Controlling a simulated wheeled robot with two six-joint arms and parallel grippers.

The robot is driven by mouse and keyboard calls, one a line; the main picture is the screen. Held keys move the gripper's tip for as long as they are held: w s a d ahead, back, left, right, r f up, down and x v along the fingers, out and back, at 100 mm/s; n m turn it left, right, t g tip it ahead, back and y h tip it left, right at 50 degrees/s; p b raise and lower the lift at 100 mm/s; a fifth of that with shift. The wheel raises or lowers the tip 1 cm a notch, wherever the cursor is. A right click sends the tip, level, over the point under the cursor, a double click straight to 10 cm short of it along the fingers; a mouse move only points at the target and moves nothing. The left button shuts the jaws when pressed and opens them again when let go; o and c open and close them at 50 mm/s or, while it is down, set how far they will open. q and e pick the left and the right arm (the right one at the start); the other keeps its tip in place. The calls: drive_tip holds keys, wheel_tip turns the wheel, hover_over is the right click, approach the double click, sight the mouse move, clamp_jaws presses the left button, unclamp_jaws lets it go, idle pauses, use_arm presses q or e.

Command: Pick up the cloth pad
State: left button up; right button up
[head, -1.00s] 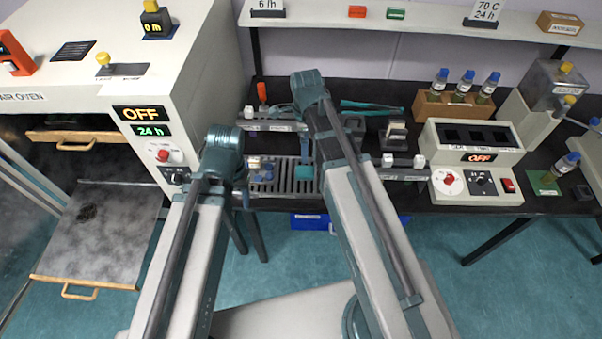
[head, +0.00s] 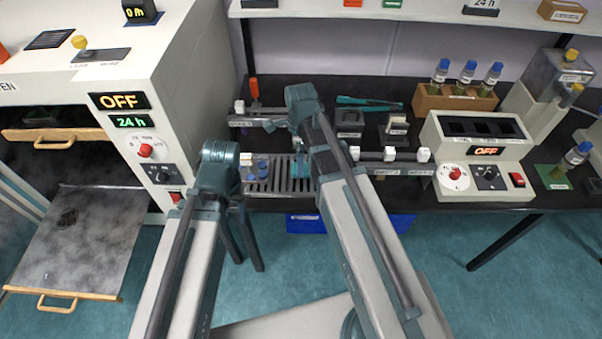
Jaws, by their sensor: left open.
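I cannot single out the cloth pad with certainty. A small teal piece (head: 303,190) shows at the right front of the slotted rack, partly hidden by my right arm; I cannot tell whether it is the pad. My left gripper (head: 253,266) seems to point down in front of the bench's left end, below my left arm. Its two dark fingers are apart, with nothing visible between them.
The slotted rack (head: 281,184) sits on the black bench. The oven (head: 195,90) stands at left, with a stained tray (head: 105,250) drawn out. A bottle block (head: 430,103) and a heater unit (head: 450,140) stand at right. A blue bin (head: 305,227) is below the bench.

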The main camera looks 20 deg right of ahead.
drive_tip(key=shift+w+d+f+b, duration=0.1)
drive_tip(key=shift+w+f+b, duration=0.1)
drive_tip(key=shift+f+b, duration=1.15)
drive_tip(key=shift+w+d+f+b, duration=0.1)
drive_tip(key=shift+w+f+b, duration=0.05)
drive_tip(key=shift+f+b, duration=1.15)
drive_tip(key=shift+r, duration=0.1)
drive_tip(key=c, duration=1.4)
drive_tip(key=shift+c, duration=0.2)
drive_tip(key=shift+r, duration=0.15)
